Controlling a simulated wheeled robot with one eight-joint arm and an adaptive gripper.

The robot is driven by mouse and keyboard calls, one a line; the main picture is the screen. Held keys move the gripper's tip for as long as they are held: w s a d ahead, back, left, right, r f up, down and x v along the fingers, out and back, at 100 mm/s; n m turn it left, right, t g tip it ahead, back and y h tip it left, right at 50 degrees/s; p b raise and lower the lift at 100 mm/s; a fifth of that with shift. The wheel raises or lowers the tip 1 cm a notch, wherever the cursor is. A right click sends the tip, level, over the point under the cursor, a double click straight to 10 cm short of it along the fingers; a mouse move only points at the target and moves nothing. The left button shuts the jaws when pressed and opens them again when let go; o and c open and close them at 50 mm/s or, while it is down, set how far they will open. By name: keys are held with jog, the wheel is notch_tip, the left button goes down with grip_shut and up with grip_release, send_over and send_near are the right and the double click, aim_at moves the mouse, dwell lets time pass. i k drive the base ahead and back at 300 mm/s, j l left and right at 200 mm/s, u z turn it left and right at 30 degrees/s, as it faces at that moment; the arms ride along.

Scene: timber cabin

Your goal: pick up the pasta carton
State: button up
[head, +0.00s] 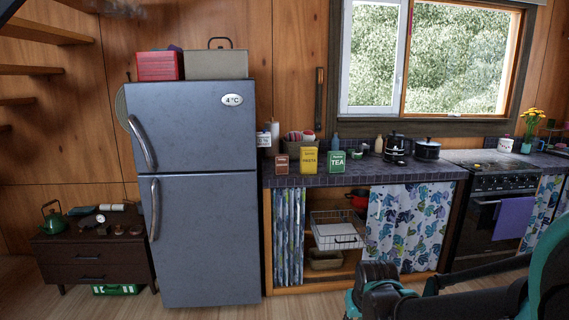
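The pasta carton (308,160) is a yellow box with a dark label and lettering. It stands upright on the dark tiled counter (350,177), near the front edge, between a small brown-red box (281,165) and a green tea box (336,162). Its front face is unobstructed. Parts of my dark and teal arm show at the bottom right, low in front of the counter and well away from the carton. I cannot make out my gripper's fingers clearly there, or whether they are open or shut. Nothing of my arm touches the carton.
A grey fridge (205,235) stands left of the counter. Behind the cartons are a white canister (264,139) and a basket (299,137). Pots (427,149) and a stove (495,185) are to the right. Below are curtains (400,222) and a pulled-out wire basket (337,231).

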aim_at(308, 155)
jog(key=i+l, duration=0.1)
jog(key=i, duration=0.4)
jog(key=i+l+u, duration=0.1)
jog(key=i, duration=0.35)
jog(key=i+l, duration=0.15)
jog(key=i, duration=0.35)
